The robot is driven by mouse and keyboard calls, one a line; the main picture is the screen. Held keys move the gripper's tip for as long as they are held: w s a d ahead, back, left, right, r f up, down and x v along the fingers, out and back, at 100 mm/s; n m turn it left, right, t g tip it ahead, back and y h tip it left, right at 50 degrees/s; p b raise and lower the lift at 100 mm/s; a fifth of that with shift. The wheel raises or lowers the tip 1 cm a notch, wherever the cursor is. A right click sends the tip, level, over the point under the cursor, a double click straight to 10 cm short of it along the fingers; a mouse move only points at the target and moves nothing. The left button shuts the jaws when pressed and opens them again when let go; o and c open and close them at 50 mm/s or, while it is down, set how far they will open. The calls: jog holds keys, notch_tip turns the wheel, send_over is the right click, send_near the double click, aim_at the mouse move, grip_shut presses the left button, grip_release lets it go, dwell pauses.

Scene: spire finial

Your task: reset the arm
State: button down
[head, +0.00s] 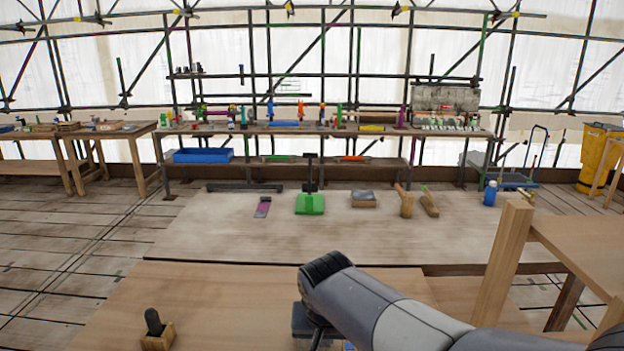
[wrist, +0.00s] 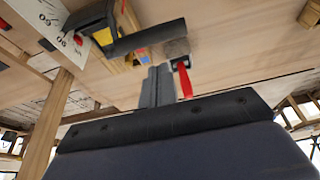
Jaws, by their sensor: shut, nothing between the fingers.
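My arm (head: 385,305) reaches in from the lower right of the head view, over the near wooden bench. My gripper (wrist: 158,72) shows in the wrist view, with its two grey fingers together and nothing seen between them. In the head view the arm largely hides what lies under its end, and I cannot make out the fingertips there. In the wrist view a red strip (wrist: 185,82) and a dark block (wrist: 177,50) appear right by the fingertips; I cannot tell whether they touch.
A black and yellow tool (wrist: 100,22) lies near a white printed sheet (wrist: 58,40). A small wooden block with a dark knob (head: 157,335) stands at the near left. A wooden post (head: 502,262) and raised tabletop (head: 585,240) stand right of my arm. The bench's left part is mostly clear.

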jog(key=w+p+x, duration=0.1)
jog(key=x, duration=0.8)
jog(key=shift+r+p, duration=0.3)
jog(key=shift+p, duration=0.05)
